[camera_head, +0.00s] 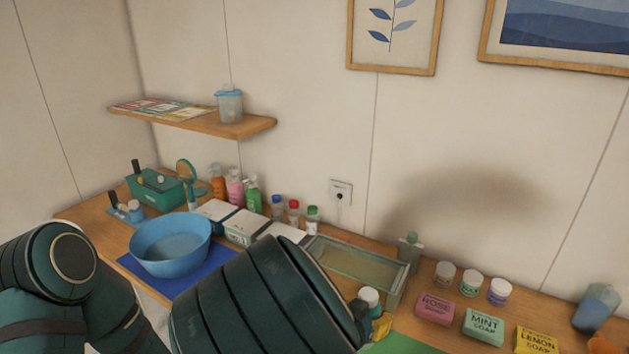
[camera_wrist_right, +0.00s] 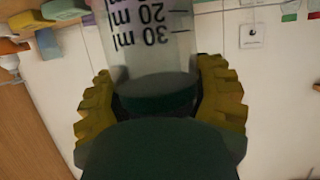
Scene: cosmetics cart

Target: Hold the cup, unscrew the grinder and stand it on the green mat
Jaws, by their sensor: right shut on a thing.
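My right gripper (camera_head: 381,326) shows as a bit of yellow finger behind my arm in the head view. In the right wrist view its yellow fingers (camera_wrist_right: 160,95) are shut on the clear cup (camera_wrist_right: 152,45), around its dark green end (camera_wrist_right: 155,101). The cup carries ml marks that read upside down; its far end is cut off. I cannot tell whether the green end is the grinder. The green mat (camera_head: 402,344) is partly hidden at the bottom edge. My left gripper is out of view.
A glass tray (camera_head: 398,292) lies behind my right arm. Soaps (camera_head: 483,325) and several small jars (camera_head: 470,283) stand to the right. A blue basin (camera_head: 143,262) sits on a blue mat (camera_head: 186,286) at the left. A shelf (camera_head: 240,128) juts from the wall.

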